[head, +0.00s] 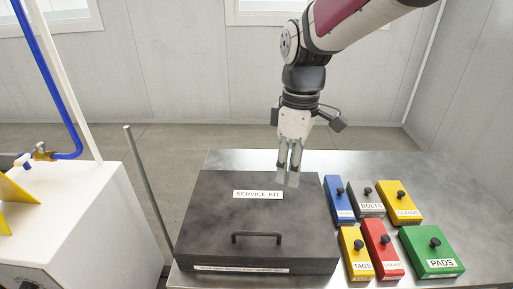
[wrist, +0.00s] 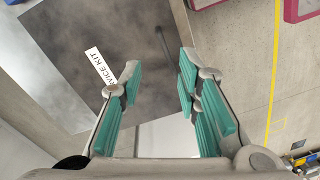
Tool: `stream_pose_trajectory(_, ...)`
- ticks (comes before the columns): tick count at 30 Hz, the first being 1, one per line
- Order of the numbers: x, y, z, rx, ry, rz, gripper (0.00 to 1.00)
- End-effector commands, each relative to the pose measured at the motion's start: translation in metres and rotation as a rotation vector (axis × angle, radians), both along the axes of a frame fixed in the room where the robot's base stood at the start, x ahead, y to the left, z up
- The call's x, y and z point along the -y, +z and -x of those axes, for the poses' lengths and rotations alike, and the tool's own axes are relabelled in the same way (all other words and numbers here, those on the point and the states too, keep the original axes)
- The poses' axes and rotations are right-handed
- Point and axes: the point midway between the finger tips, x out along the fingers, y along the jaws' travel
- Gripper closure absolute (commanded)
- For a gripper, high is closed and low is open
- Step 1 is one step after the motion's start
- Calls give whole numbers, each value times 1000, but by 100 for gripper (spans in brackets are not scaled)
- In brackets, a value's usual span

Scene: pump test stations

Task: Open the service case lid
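The service case (head: 215,215) is a flat dark box on the metal table, with its lid down. The lid bears a white "SERVICE KIT" label (head: 258,194) and a black bar handle (head: 257,236) near the front edge. My gripper (head: 288,180) points down over the back right part of the lid, behind the handle; I cannot tell its exact height above the lid. In the wrist view my gripper (wrist: 160,88) is open, with its green-padded fingers apart and nothing between them. The dark lid (wrist: 75,45) and part of the label (wrist: 101,67) lie beyond the left finger.
Several labelled boxes with black knobs stand right of the case, among them the yellow TAGS box (head: 355,254), a red box (head: 383,248) and the green PADS box (head: 431,252). A white machine (head: 95,225) stands left, beside a grey post (head: 150,190). The table's back right (head: 375,163) is clear.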

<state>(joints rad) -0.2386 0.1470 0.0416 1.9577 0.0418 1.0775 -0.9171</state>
Motion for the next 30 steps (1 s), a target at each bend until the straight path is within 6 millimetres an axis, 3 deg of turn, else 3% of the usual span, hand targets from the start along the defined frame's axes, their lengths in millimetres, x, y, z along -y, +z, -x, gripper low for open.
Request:
stream_pose_trajectory(3, -26, -25, -15, -66, 161, -4, 69)
stream_pose_trajectory(9, -51, -52, -26, -126, 329, -17, 69)
stream_pose_trajectory(17, -56, -70, -26, -141, 367, -21, 69)
stream_pose_trajectory(30, -56, -150, -9, -142, 364, -19, 69)
